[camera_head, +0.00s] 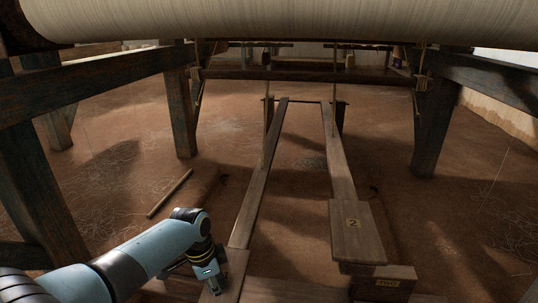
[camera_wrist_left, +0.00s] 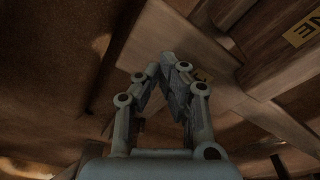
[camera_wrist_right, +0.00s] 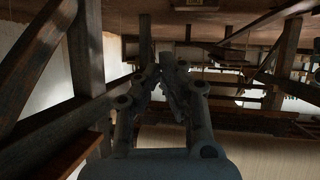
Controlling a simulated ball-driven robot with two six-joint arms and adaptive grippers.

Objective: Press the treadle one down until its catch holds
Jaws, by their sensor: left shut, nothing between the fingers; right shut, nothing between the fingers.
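Treadle one is the left wooden bar (camera_head: 262,180) in the head view. It runs from the back frame toward me and ends in a wide pedal board (camera_head: 236,270), low in the picture. My left gripper (camera_head: 214,283) is shut and empty, with its fingertips at this board. In the left wrist view the shut fingertips (camera_wrist_left: 168,62) overlap the pedal board (camera_wrist_left: 175,30) and partly cover its tag; actual contact is unclear. A block with a tag ending in "NE" (camera_wrist_left: 302,30) is beside it. The catch cannot be made out. My right gripper (camera_wrist_right: 168,62) is shut and empty.
Treadle two's pedal (camera_head: 358,235), tagged 2, is on the right, higher in the picture, above a tagged block (camera_head: 385,284). Loom posts (camera_head: 180,115) stand at both sides, with a cloth roller (camera_head: 290,20) overhead. A loose stick (camera_head: 170,193) lies on the earth floor.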

